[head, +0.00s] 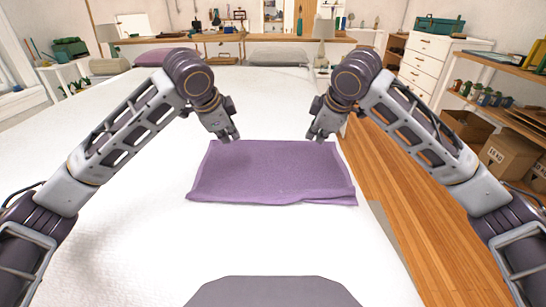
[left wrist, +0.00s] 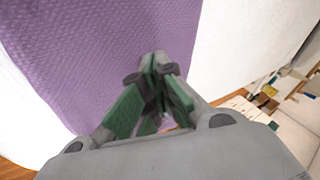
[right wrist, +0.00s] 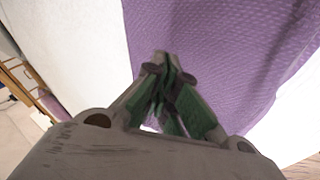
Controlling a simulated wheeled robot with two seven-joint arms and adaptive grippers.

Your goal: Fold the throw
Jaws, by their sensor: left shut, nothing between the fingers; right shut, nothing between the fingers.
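The purple throw (head: 270,172) lies flat on the white bed, a wide rectangle with its near edge slightly uneven and layered toward the right. It also shows in the left wrist view (left wrist: 110,50) and the right wrist view (right wrist: 215,45). My left gripper (head: 230,138) is shut and empty, above the throw's far left corner area. It shows with fingertips together in the left wrist view (left wrist: 153,58). My right gripper (head: 315,137) is shut and empty, above the throw's far right corner area. Its fingertips also meet in the right wrist view (right wrist: 162,58).
The white bed (head: 130,200) has wide free room left of and in front of the throw. Pillows (head: 278,57) lie at its far end. Wooden floor (head: 410,190) runs along the right, with cardboard boxes (head: 507,158) and a shelf beyond.

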